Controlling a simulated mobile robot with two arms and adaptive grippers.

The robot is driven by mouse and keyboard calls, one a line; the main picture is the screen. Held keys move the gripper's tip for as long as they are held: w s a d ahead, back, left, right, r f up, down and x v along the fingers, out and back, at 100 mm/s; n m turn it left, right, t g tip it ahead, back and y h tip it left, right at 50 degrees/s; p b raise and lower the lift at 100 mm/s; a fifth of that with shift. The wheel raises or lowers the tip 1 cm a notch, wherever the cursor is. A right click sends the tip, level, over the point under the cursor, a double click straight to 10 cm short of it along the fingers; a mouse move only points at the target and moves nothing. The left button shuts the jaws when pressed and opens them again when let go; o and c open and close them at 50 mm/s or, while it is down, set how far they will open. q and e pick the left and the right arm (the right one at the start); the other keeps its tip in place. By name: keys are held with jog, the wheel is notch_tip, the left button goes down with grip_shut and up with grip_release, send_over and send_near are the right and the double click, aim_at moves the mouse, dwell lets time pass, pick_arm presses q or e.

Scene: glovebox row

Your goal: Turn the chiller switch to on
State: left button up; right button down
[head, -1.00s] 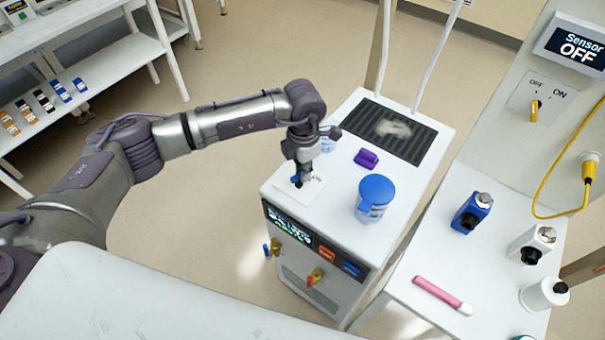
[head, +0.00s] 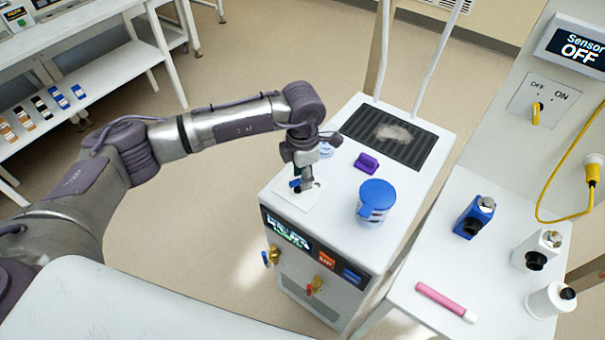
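The chiller (head: 385,262) is a white cabinet with a dark front display (head: 287,230) whose pale green text is too small to read. On its top left corner lies a white switch plate (head: 313,203) with a small blue handle (head: 295,184), partly hidden by my gripper. My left gripper (head: 304,186) points down at this plate, right against or just beside the blue handle. Its fingers are small and overlap the handle, so I cannot tell whether they are open or shut on it. My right gripper is not in view.
On the chiller stand a blue-lidded jar (head: 375,202), a purple block (head: 367,162) and a dark ribbed mat (head: 412,141). Valves (head: 316,286) stick out in front. At right, a white table (head: 455,265) holds bottles and a pink tube (head: 445,301). A wall sensor (head: 578,48) reads OFF.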

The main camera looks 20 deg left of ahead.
pick_arm(q)
notch_tip(320, 180, up, 12)
dwell(0.7)
dwell(0.6)
